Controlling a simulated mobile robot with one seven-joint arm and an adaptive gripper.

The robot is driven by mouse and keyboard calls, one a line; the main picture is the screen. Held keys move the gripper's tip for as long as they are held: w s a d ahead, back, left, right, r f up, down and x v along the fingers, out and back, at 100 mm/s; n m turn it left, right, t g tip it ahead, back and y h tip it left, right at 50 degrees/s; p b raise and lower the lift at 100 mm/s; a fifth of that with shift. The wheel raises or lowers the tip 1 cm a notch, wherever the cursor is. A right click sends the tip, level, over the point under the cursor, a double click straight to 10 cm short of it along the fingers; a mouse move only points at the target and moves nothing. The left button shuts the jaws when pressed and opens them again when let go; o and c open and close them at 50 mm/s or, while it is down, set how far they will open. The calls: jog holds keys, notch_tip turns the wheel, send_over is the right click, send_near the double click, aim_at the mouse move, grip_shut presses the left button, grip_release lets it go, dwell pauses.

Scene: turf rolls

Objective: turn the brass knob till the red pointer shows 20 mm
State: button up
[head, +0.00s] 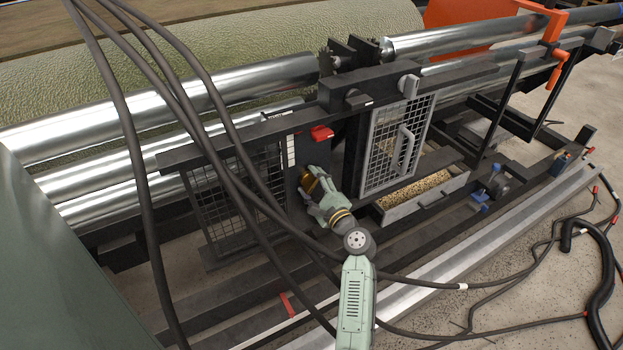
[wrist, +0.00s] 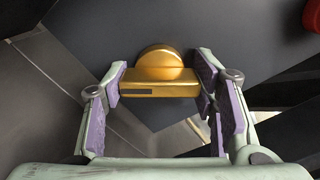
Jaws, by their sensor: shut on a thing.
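The brass knob (wrist: 160,64) is a round disc with a flat grip bar across its front. It sits on a dark plate and fills the middle of the wrist view. My gripper (wrist: 160,88) is shut on the knob's bar, with a purple pad at each end of it. In the head view the knob (head: 312,181) shows just beyond my gripper (head: 321,193), which partly covers it. The scale's marks are too small to read.
A mesh door with a handle (head: 398,145) stands right of the knob, and a mesh panel (head: 225,195) stands left. Black cables (head: 190,110) hang across the left of the head view. A tray of granules (head: 425,192) lies below the door. Steel rollers (head: 170,105) run behind.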

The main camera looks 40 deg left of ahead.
jog(key=m, duration=0.3)
jog(key=shift+m, duration=2)
jog(key=o, duration=1.2)
jog(key=shift+c, duration=0.2)
jog(key=shift+d, duration=0.15)
jog(key=v, duration=1.1)
jog(key=shift+s+d, duration=0.15)
jog(key=shift+d, duration=0.25)
